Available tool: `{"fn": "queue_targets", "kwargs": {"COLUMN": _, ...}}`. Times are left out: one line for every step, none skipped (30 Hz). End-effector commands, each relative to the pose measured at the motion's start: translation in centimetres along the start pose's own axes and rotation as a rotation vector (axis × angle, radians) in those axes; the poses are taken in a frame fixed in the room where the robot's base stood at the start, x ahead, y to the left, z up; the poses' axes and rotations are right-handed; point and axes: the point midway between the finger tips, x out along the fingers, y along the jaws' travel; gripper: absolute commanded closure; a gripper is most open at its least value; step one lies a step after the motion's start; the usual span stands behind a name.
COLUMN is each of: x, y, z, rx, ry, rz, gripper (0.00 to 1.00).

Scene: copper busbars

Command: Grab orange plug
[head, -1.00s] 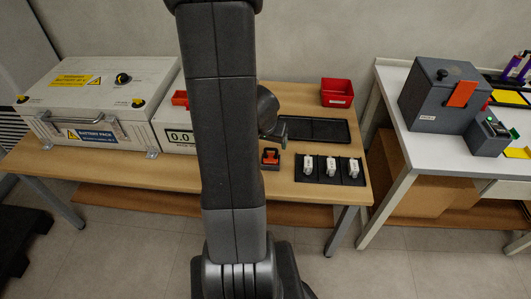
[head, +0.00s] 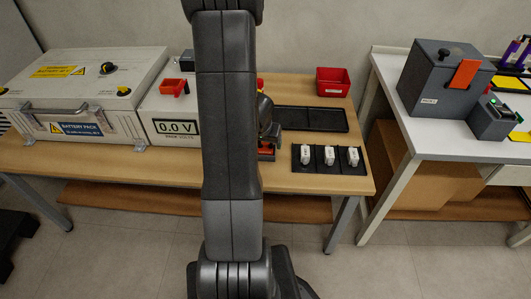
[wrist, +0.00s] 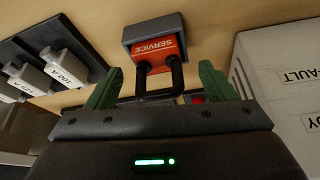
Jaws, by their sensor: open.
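The orange-red plug (wrist: 158,52), marked SERVICE, sits in a grey holder (wrist: 130,38) in the wrist view. Its dark U-shaped handle (wrist: 159,97) points toward my gripper. My gripper (wrist: 160,86) is open, with one green finger on each side of the handle. The fingers look apart from the handle, and how deep it sits between them is hard to tell. In the head view the plug (head: 267,151) shows on the table just right of my arm, which hides part of it and most of my gripper.
A black tray with several white fuses (head: 330,155) lies right of the plug. Behind it are an empty black tray (head: 312,118) and a red bin (head: 333,82). A voltage box (head: 176,127) and battery pack (head: 75,95) stand left. A second table (head: 440,142) is right.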

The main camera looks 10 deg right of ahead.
Motion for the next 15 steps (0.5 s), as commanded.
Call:
{"fn": "queue_targets", "kwargs": {"x": 1.01, "y": 0.08, "z": 0.20, "rx": 0.000, "ry": -0.001, "rz": 0.001, "gripper": 0.23}}
{"fn": "queue_targets", "kwargs": {"x": 1.27, "y": 0.09, "z": 0.19, "rx": 0.001, "ry": -0.001, "rz": 0.001, "gripper": 0.23}}
{"fn": "queue_targets", "kwargs": {"x": 1.54, "y": 0.09, "z": 0.16, "rx": 0.001, "ry": -0.001, "rz": 0.001, "gripper": 0.23}}
{"fn": "queue_targets", "kwargs": {"x": 1.67, "y": 0.08, "z": 0.13, "rx": 0.000, "ry": 0.000, "rz": 0.001, "gripper": 0.23}}
{"fn": "queue_targets", "kwargs": {"x": 1.76, "y": 0.08, "z": 0.09, "rx": 0.000, "ry": 0.000, "rz": 0.001, "gripper": 0.23}}
{"fn": "queue_targets", "kwargs": {"x": 1.80, "y": 0.08, "z": 0.06, "rx": 0.001, "ry": 0.000, "rz": 0.001, "gripper": 0.23}}
{"fn": "queue_targets", "kwargs": {"x": 1.80, "y": 0.08, "z": 0.03, "rx": 0.001, "ry": 0.000, "rz": 0.001, "gripper": 0.23}}
{"fn": "queue_targets", "kwargs": {"x": 1.78, "y": 0.07, "z": 0.01, "rx": 0.001, "ry": 0.001, "rz": 0.001, "gripper": 0.23}}
{"fn": "queue_targets", "kwargs": {"x": 1.74, "y": 0.07, "z": 0.00, "rx": 0.001, "ry": 0.001, "rz": 0.001, "gripper": 0.23}}
{"fn": "queue_targets", "kwargs": {"x": 1.72, "y": 0.06, "z": -0.01, "rx": 0.001, "ry": 0.001, "rz": 0.001, "gripper": 0.23}}
{"fn": "queue_targets", "kwargs": {"x": 1.71, "y": 0.06, "z": 0.00, "rx": 0.001, "ry": 0.001, "rz": 0.001, "gripper": 0.23}}
{"fn": "queue_targets", "kwargs": {"x": 1.71, "y": 0.06, "z": 0.00, "rx": 0.001, "ry": 0.001, "rz": 0.000, "gripper": 0.23}}
{"fn": "queue_targets", "kwargs": {"x": 1.70, "y": 0.06, "z": 0.00, "rx": 0.001, "ry": 0.000, "rz": 0.001, "gripper": 0.25}}
{"fn": "queue_targets", "kwargs": {"x": 1.70, "y": 0.06, "z": 0.01, "rx": 0.001, "ry": 0.000, "rz": 0.001, "gripper": 0.31}}
{"fn": "queue_targets", "kwargs": {"x": 1.70, "y": 0.06, "z": 0.01, "rx": 0.001, "ry": 0.000, "rz": 0.000, "gripper": 0.39}}
